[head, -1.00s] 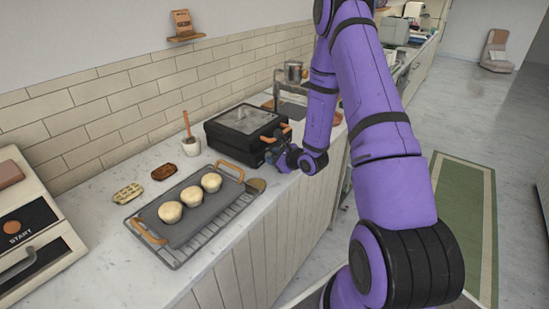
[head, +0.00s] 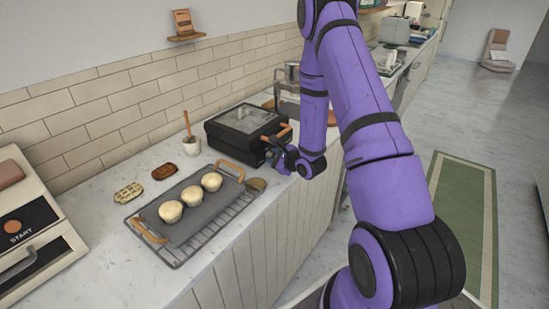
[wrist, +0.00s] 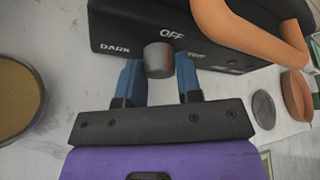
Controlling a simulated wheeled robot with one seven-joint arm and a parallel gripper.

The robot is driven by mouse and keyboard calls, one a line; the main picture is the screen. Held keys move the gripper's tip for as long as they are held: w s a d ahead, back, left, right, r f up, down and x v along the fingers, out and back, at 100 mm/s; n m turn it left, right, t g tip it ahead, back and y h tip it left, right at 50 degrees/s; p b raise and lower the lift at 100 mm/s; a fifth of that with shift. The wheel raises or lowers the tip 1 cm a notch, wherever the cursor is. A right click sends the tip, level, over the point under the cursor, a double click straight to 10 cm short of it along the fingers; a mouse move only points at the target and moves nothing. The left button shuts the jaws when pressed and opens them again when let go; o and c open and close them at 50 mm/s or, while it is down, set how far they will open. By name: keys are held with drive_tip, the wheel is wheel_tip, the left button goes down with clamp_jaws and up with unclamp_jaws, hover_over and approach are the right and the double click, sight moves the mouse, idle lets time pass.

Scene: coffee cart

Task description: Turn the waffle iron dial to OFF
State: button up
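The waffle iron (head: 238,135) is a black box with a grey-topped lid, standing on the counter at the wall side of my arm. In the wrist view its front face (wrist: 125,22) carries the words DARK and OFF. The round grey dial (wrist: 158,60) sits just below the word OFF, with an orange mark on its right side. My gripper (wrist: 160,82) is open, one blue finger on each side of the dial, the left finger nearer to it. I cannot tell whether either finger touches it. In the head view my gripper (head: 276,154) is small at the iron's front.
The iron's orange handle (wrist: 255,35) juts out at the upper right in the wrist view. A tray (head: 165,257) with three pale buns lies on the counter nearby.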

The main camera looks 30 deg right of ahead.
drive_tip(key=o, duration=0.4)
drive_tip(key=shift+c, duration=0.2)
drive_tip(key=shift+s, duration=0.1)
drive_tip(key=v, duration=1)
drive_tip(key=shift+s, duration=0.3)
